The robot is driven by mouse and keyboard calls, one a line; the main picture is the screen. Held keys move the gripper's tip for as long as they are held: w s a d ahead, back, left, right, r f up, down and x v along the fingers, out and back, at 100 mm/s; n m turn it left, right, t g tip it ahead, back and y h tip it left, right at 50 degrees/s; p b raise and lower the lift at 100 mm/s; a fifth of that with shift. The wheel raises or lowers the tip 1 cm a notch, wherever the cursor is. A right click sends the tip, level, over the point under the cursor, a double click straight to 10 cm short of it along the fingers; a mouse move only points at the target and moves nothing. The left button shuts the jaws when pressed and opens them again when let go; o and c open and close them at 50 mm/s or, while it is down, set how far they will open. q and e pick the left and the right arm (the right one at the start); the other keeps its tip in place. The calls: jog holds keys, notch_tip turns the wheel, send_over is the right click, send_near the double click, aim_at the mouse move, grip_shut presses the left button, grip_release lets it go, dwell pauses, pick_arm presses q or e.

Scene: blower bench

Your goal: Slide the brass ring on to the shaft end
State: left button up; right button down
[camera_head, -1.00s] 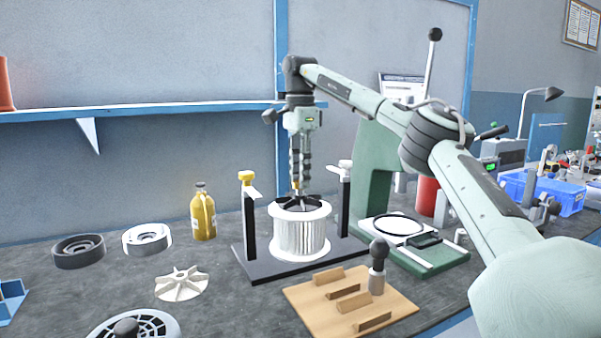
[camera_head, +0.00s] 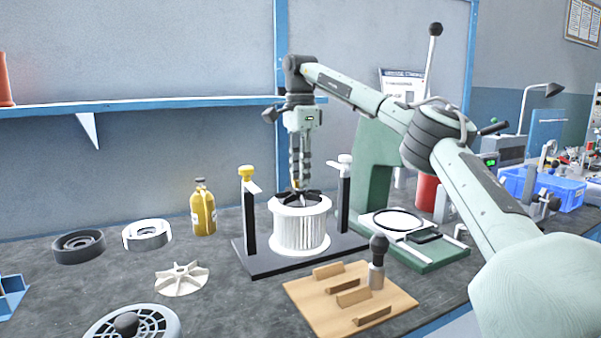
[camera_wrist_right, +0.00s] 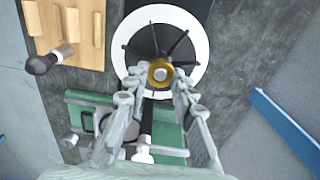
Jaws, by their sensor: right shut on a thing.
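The brass ring (camera_wrist_right: 160,73) is between the fingertips of my right gripper (camera_wrist_right: 158,92) in the right wrist view, and the gripper is shut on it. A grey round end, apparently the shaft end (camera_wrist_right: 160,74), shows through its hole. I cannot tell whether the ring is around the shaft or just above it. In the head view my right gripper (camera_head: 301,184) points straight down over the dark spoked hub (camera_head: 297,197) of the white finned blower wheel (camera_head: 299,228). The ring is barely visible there. My left gripper is not in view.
The wheel stands on a black base between two posts with clamps, the left one yellow (camera_head: 246,172) and the right one white (camera_head: 345,160). A wooden slotted board (camera_head: 305,290) lies in front, a green press (camera_head: 370,185) stands behind right. Loose parts and a yellow bottle (camera_head: 203,210) are left.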

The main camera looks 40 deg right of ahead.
jog(key=shift+f, duration=0.35)
dwell(0.3)
jog(key=c, duration=1.2)
grip_release()
notch_tip(320, 180, up, 12)
jog(key=shift+r, duration=0.1)
